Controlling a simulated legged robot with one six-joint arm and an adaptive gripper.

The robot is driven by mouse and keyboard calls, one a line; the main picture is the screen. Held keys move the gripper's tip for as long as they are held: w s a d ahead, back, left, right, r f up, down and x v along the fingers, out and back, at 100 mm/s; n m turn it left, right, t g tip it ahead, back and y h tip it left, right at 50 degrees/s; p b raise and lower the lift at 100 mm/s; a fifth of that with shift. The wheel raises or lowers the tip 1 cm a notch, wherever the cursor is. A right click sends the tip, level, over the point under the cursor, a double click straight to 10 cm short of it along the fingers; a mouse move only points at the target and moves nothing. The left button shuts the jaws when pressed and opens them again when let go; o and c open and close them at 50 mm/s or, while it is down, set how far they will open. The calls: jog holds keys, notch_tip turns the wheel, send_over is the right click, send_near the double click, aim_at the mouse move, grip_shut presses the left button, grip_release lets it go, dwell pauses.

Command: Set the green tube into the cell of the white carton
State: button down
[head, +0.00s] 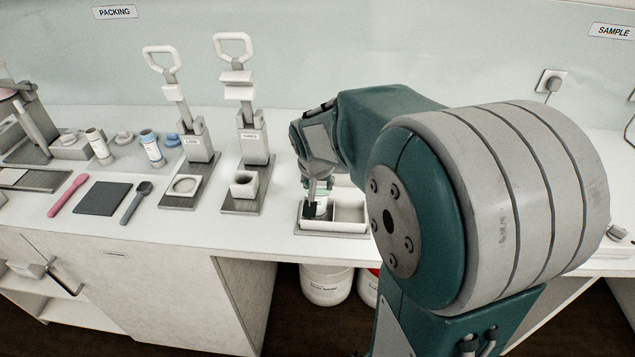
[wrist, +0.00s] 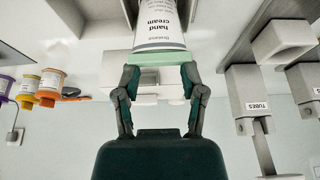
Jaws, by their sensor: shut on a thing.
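My gripper (wrist: 160,82) is shut on the green tube (wrist: 161,32), a white tube with a green end and "hand cream" print. The fingers grip it at the green end (wrist: 160,60). In the head view, my gripper (head: 318,196) points down at the left cell of the white carton (head: 349,227), which stands near the bench's front edge. The tube's lower part is largely hidden there by the gripper and the carton wall. I cannot tell how deep it sits in the cell. The carton's right cell looks empty.
Two lever presses (head: 197,146) (head: 253,146) stand left of the carton; the nearer one holds a white square cup (head: 244,184). White buckets (head: 326,285) are below the bench.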

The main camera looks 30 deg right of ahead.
jog(key=shift+f, duration=0.15)
jog(key=shift+c, duration=0.5)
grip_release()
jog(key=shift+r, duration=3)
jog(key=s+a+r+n+t+y, duration=0.1)
jog(key=s+a+n, duration=0.2)
jog(key=s+a, duration=0.3)
jog(key=s+a+r+n+y, duration=0.1)
jog(key=s+a+n, duration=0.2)
jog(key=s, duration=1)
jog(key=a, duration=0.3)
jog(key=shift+a+r+n+t+y, duration=0.3)
jog(key=shift+a+r+n+t, duration=0.05)
jog(key=shift+n+t, duration=0.05)
